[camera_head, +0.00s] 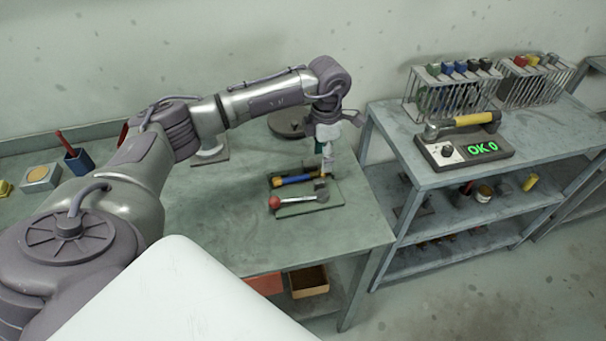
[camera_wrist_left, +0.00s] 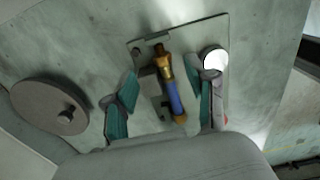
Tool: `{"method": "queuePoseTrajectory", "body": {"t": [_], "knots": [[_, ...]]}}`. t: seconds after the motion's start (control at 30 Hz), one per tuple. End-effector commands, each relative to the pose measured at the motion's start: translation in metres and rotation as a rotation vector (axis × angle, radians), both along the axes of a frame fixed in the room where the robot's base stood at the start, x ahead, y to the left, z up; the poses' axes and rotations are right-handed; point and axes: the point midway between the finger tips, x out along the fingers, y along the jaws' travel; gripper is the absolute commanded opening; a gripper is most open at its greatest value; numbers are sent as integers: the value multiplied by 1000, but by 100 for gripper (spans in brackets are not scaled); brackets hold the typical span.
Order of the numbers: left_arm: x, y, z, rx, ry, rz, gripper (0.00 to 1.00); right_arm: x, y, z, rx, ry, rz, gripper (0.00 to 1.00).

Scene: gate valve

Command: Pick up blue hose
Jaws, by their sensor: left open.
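The blue hose (camera_head: 296,181) is a short blue piece with brass-coloured ends, lying on a flat plate (camera_head: 325,203) on the workbench. In the left wrist view the hose (camera_wrist_left: 175,98) runs lengthwise between the two teal fingers, with its brass fitting toward the top. My left gripper (camera_head: 326,160) points down above the plate, near the right end of the hose. It is open and empty; in the left wrist view its fingers (camera_wrist_left: 170,82) stand apart on either side of the hose. I cannot tell the exact height gap. My right gripper is not in view.
A lever with a red knob (camera_head: 274,202) lies in front of the hose. A round dark disc (camera_head: 289,122) is behind. A shelf unit at right holds an "OK 0" device (camera_head: 464,150) with a yellow-handled tool, and wire racks (camera_head: 455,92). The bench front is clear.

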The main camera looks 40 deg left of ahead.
Motion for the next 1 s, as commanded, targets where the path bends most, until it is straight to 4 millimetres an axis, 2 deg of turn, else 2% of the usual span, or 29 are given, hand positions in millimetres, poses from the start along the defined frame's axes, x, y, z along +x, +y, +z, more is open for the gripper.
{"method": "queuePoseTrajectory", "body": {"t": [0.1, 0.3, 0.47, 0.6, 0.93, 1.0], "knots": [[0, -4, -14, 0, 8, -1, 56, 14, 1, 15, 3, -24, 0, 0], [1, -7, -45, -1, 9, -2, 56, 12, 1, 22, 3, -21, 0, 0], [-1, -8, -52, -3, 12, -5, 56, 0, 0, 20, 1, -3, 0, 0], [0, -7, -51, -2, 10, -4, 57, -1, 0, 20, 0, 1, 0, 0], [2, -6, -49, 0, 4, -1, 2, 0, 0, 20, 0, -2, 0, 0], [2, -5, -48, 0, 4, -1, 0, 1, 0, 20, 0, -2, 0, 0]]}}
